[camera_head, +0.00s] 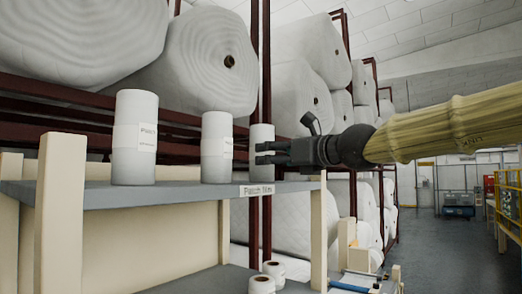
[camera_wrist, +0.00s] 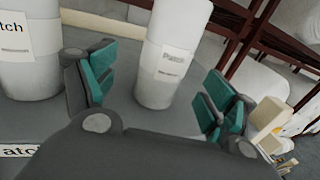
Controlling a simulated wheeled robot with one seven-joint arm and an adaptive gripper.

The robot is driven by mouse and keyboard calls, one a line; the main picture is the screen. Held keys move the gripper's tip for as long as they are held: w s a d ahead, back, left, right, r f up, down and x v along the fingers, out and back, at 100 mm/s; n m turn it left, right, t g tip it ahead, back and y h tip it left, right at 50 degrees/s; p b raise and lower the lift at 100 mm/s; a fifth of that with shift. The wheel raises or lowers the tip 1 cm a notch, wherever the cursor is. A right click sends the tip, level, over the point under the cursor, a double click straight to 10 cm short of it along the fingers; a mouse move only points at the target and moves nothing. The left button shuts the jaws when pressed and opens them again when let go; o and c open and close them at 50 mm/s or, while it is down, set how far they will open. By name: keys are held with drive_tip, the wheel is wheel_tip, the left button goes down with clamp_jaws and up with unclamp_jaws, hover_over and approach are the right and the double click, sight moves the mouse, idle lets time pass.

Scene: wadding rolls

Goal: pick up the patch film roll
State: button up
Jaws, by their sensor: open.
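Three upright white patch film rolls stand on a grey shelf (camera_head: 80,196): a left one (camera_head: 135,140), a middle one (camera_head: 216,150) and a right one (camera_head: 262,133), each with a paper label or a plain wrap. My gripper (camera_head: 262,153) is open and level in front of the right roll, hiding part of it. In the wrist view a labelled white roll (camera_wrist: 172,55) stands beyond and between the green-padded fingers of my gripper (camera_wrist: 158,88), with visible gaps on both sides. Another roll (camera_wrist: 27,65) stands left of the left finger.
A shelf tag (camera_head: 257,190) is on the front edge. Cream posts (camera_head: 62,210) rise at the shelf's corners. Red racks with large wadding rolls (camera_head: 210,60) stand behind. Two small rolls (camera_head: 262,285) sit on a lower level. Floor (camera_head: 440,240) is open at the right.

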drive_tip(key=shift+w+a+f, duration=0.1)
drive_tip(key=shift+w+a, duration=0.25)
drive_tip(key=shift+w, duration=0.35)
drive_tip(key=shift+w+a+r+p, duration=0.2)
drive_tip(key=shift+w+a+p, duration=0.1)
drive_tip(key=shift+p, duration=0.3)
drive_tip(key=shift+f+p+x, duration=0.15)
drive_tip(key=shift+p+x, duration=0.55)
drive_tip(key=shift+x, duration=0.4)
drive_tip(key=shift+f+p+x, duration=0.1)
drive_tip(key=shift+p+x, duration=0.6)
drive_tip(key=shift+x, duration=0.4)
drive_tip(key=shift+w+d, duration=0.15)
drive_tip(key=shift+d, duration=0.1)
drive_tip(key=shift+c, duration=0.2)
drive_tip(key=c, duration=1.4)
